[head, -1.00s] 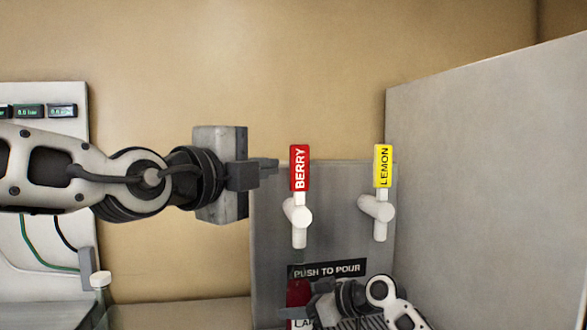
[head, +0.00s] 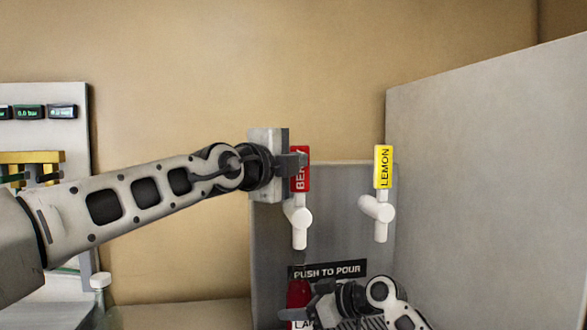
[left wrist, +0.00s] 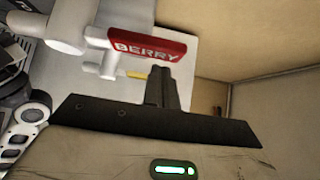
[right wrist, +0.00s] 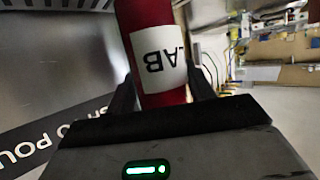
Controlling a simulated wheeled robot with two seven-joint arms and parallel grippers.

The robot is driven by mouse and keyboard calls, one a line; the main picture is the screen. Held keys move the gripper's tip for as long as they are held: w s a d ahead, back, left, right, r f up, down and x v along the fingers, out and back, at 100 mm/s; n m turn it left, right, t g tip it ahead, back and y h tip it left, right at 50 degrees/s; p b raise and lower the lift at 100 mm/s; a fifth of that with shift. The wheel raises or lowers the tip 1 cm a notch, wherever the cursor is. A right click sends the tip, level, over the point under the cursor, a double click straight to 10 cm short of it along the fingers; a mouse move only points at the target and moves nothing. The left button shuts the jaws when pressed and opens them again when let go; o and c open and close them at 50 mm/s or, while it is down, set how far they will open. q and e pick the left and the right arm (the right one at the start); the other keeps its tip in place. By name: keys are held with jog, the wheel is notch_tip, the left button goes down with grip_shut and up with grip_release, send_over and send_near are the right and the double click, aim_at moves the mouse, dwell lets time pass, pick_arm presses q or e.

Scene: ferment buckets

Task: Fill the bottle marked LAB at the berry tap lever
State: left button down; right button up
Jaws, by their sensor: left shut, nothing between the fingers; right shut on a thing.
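The berry tap lever (head: 301,182) is red, upright and partly covered by my left gripper (head: 302,162) in the head view. That gripper is shut and empty, its fingertips at the lever; I cannot tell whether they touch. The lever also shows in the left wrist view (left wrist: 150,45), just beyond the shut fingers (left wrist: 160,88). The white berry spout (head: 299,235) hangs below the lever. My right gripper (head: 312,306) is shut on the red bottle marked LAB (head: 298,292), below that spout. In the right wrist view, the bottle (right wrist: 145,15) stands between the fingers (right wrist: 160,92); its fill level cannot be told.
A yellow lemon tap lever (head: 383,167) stands right of the berry one. A PUSH TO POUR sign (head: 335,269) is behind the bottle. A large grey panel (head: 490,170) bounds the right side. A white board with gauges (head: 45,111) is at the left.

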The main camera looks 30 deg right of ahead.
jog(key=shift+r, duration=0.15)
pick_arm(q)
jog(key=shift+w+f, duration=0.2)
jog(key=shift+w, duration=0.3)
jog(key=shift+w+d+r, duration=0.15)
jog(key=shift+w+r, duration=0.05)
jog(key=shift+w, duration=0.3)
dwell(0.5)
